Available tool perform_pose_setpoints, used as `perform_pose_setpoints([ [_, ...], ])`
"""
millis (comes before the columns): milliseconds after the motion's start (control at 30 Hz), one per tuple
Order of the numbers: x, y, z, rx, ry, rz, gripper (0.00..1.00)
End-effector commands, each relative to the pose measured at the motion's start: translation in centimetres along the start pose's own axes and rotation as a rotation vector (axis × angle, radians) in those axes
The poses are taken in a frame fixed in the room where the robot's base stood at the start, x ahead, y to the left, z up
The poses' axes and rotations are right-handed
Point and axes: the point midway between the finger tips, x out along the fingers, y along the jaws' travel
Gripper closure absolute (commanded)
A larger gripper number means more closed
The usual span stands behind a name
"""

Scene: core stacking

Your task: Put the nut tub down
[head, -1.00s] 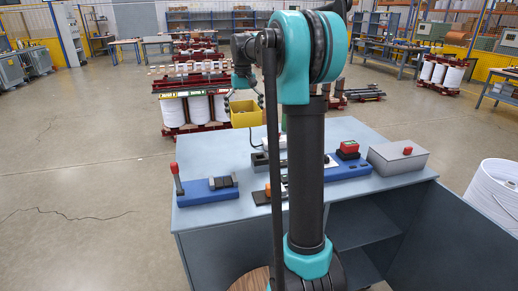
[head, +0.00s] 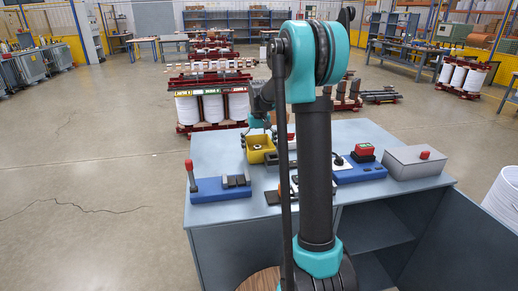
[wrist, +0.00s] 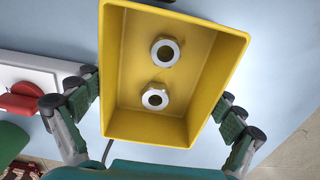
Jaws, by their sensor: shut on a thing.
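The nut tub is a yellow open box (head: 258,157), over the back left part of the blue-grey table (head: 215,160) in the head view. In the wrist view the tub (wrist: 120,65) fills the middle, with two pale metal nuts (wrist: 160,97) on its floor. My gripper (wrist: 160,86) is shut on the tub, with green-padded fingers at its left and right sides. In the head view my arm partly hides the area beside the tub. I cannot tell whether the tub's base touches the tabletop.
A blue fixture with a red-topped lever (head: 207,189) stands at the front left. The tabletop left of the tub is clear.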

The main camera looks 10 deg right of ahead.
Motion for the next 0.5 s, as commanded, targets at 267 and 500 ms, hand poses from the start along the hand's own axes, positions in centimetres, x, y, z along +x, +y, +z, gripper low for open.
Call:
perform_pose_setpoints([
  [267,0.23,0.00,-0.02,0.000,0.000,0.000,0.39],
  [500,0.42,0.00,-0.03,0.000,0.000,0.000,0.00],
])
